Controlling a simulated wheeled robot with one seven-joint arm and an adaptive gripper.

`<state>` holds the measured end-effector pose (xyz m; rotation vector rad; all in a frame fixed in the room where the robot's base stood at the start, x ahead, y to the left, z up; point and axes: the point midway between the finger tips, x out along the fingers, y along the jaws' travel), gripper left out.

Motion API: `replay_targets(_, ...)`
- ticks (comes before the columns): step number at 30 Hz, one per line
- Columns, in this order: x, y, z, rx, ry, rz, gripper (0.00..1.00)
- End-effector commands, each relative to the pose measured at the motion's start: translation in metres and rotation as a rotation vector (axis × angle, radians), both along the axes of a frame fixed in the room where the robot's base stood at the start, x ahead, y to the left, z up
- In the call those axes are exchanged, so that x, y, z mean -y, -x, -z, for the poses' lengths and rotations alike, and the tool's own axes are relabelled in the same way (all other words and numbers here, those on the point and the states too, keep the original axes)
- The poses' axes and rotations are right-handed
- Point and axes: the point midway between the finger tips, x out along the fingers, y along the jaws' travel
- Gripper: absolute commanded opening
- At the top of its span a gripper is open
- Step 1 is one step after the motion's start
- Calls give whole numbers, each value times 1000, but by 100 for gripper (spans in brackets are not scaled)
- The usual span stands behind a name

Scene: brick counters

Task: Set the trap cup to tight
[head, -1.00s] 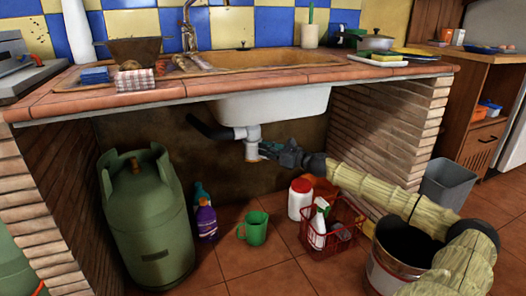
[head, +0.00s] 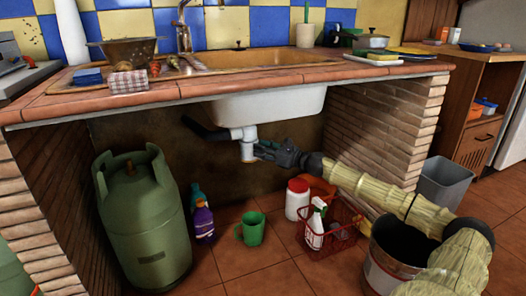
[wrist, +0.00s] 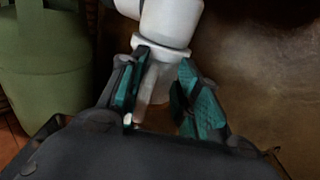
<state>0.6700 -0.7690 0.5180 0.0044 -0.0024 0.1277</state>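The white trap cup (head: 247,152) hangs at the lower end of the drain under the sink. In the wrist view its white body and collar (wrist: 160,46) show at the top middle, with a paler narrow part below. My gripper (head: 262,149) comes in from the right, just beside the cup. In the wrist view, the two teal-padded fingers of my gripper (wrist: 160,98) stand apart, one on each side of the narrow part. The left pad is close to it; I cannot tell whether either pad touches. Any mark of how tight the cup sits is not visible.
The white sink (head: 270,104) is overhead and a dark pipe (head: 205,129) runs left from the drain. A green gas cylinder (head: 142,220) stands left. A green mug (head: 250,229), bottles (head: 203,219), a white jar (head: 297,199) and a red basket (head: 341,222) stand below.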

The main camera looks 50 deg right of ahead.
Motion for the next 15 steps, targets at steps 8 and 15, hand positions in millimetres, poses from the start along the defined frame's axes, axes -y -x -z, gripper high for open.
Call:
replay_targets(8, -2, 6, -2, -2, 4, 0, 32)
replay_targets(15, -1, 25, -1, -3, 5, -2, 32)
